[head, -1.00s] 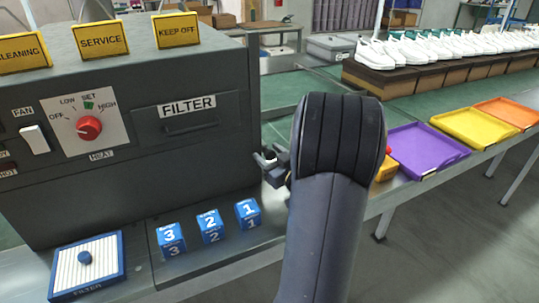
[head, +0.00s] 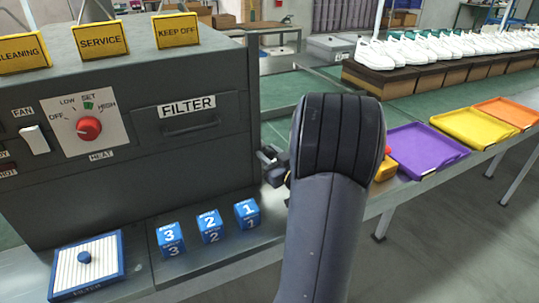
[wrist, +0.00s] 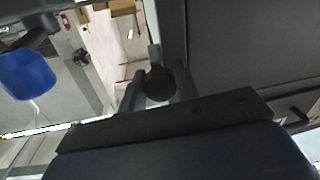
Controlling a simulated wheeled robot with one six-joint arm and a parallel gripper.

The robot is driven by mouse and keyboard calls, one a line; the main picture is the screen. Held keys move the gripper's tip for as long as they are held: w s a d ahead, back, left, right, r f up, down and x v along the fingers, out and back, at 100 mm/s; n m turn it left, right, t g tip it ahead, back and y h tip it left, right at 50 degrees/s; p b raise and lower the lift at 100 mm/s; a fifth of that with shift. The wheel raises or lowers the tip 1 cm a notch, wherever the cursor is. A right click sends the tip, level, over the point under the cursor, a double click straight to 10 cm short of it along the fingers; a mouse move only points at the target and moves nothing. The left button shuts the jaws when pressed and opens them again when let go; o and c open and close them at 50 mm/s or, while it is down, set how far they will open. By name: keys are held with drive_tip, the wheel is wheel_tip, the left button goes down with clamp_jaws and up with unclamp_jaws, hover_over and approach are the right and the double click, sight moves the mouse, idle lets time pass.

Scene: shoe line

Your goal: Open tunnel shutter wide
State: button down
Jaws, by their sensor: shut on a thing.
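The tunnel is the dark grey machine box (head: 215,75) at the left of the head view. My gripper (head: 268,158) is at its right end, mostly behind my own arm. In the wrist view my gripper (wrist: 158,92) has its two fingers on either side of a dark round knob (wrist: 158,80) and is shut on it. The knob sits by the edge of a dark upright panel (wrist: 240,50), which fills the upper right. I cannot tell whether this panel is the shutter or the tunnel wall. How far the shutter is open is hidden in the head view.
Blue numbered blocks (head: 210,226) and a blue-framed filter (head: 86,266) stand on the ledge before the tunnel. Purple (head: 428,150), yellow (head: 478,128) and orange (head: 508,111) trays lie to the right. White shoes (head: 450,47) line the back.

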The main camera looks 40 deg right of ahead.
wheel_tip(320, 180, up, 19)
drive_tip(key=p, duration=1.4)
drive_tip(key=c, duration=1.1)
unclamp_jaws()
drive_tip(key=shift+a, duration=0.1)
drive_tip(key=s+a, duration=0.1)
drive_tip(key=s, duration=0.9)
drive_tip(key=shift+s+b, duration=0.4)
drive_tip(key=shift+w, duration=0.1)
